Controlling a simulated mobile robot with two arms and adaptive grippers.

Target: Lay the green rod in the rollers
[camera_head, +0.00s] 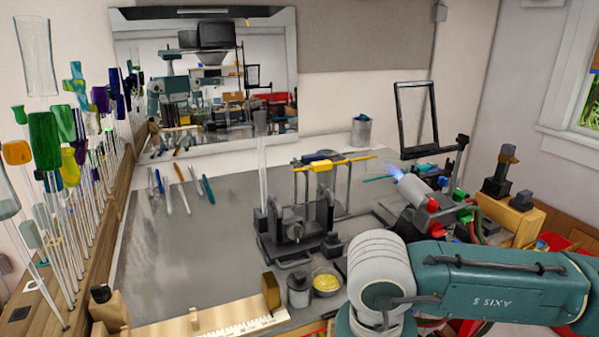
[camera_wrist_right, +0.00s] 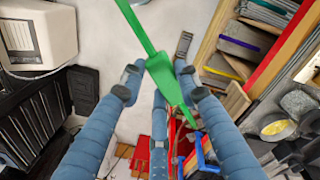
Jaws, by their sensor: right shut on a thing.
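My right gripper (camera_wrist_right: 158,82) shows in the right wrist view with its blue fingers closed around a green rod (camera_wrist_right: 137,28). The rod is thin toward the top of that view and widens into a flat, paddle-like part between the fingertips. A dark metal stand (camera_head: 276,243), which looks like the roller stand, is on the grey bench in the head view. The right gripper and held rod are not visible in the head view, where my right arm fills the lower right. My left gripper is not in view.
A torch (camera_head: 416,190) with a blue flame is right of the stand. A black frame (camera_head: 434,117) stands behind it. A bowl of yellow bits (camera_head: 327,282) is in front. The left bench is mostly clear.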

